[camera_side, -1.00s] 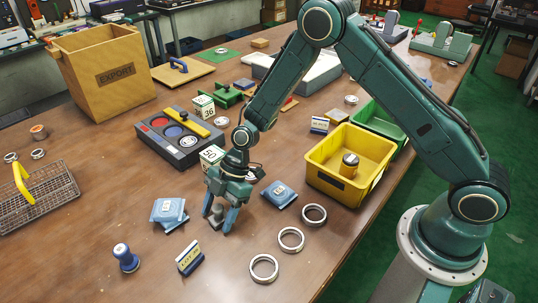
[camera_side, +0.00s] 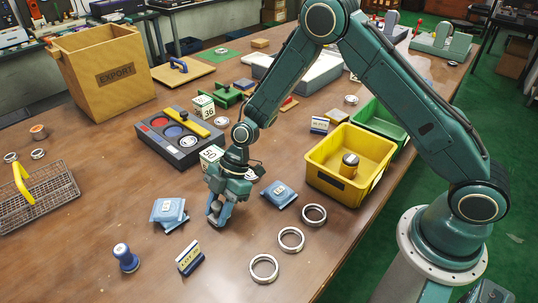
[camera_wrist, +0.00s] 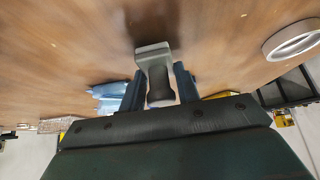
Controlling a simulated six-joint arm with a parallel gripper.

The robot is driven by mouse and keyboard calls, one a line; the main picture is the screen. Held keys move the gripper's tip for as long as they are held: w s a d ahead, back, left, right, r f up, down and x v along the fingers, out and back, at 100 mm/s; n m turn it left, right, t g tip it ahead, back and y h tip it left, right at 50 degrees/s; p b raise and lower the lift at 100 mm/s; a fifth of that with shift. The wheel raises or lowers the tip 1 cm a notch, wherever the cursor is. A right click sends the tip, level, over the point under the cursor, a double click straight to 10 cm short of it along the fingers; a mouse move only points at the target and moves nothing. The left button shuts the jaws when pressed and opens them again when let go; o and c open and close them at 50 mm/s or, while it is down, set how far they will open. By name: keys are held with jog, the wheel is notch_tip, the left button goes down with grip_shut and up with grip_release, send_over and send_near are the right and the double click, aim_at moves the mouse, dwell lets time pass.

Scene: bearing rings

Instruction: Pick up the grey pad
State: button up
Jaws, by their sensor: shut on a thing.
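The grey pad (camera_wrist: 153,60) is a small piece with a flat, square-cornered end and a narrower, rounded stem. In the wrist view it sits between the two dark blue-grey fingers of my gripper (camera_wrist: 160,88), which are shut on its stem. In the side view my gripper (camera_side: 218,213) points down at the table, between two blue packets, and its fingers hide most of the pad. I cannot tell whether the pad still touches the table.
Blue packets lie left (camera_side: 168,213) and right (camera_side: 279,194) of my gripper. A blue-knobbed stamp (camera_side: 125,257), a blue-and-cream block (camera_side: 190,258) and steel rings (camera_side: 291,239) are in front. A yellow bin (camera_side: 323,177) stands right; a numbered white block (camera_side: 211,156) is close behind.

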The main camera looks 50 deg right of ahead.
aim_at(217, 204)
notch_tip(217, 204, up, 19)
dwell(0.6)
dwell(0.5)
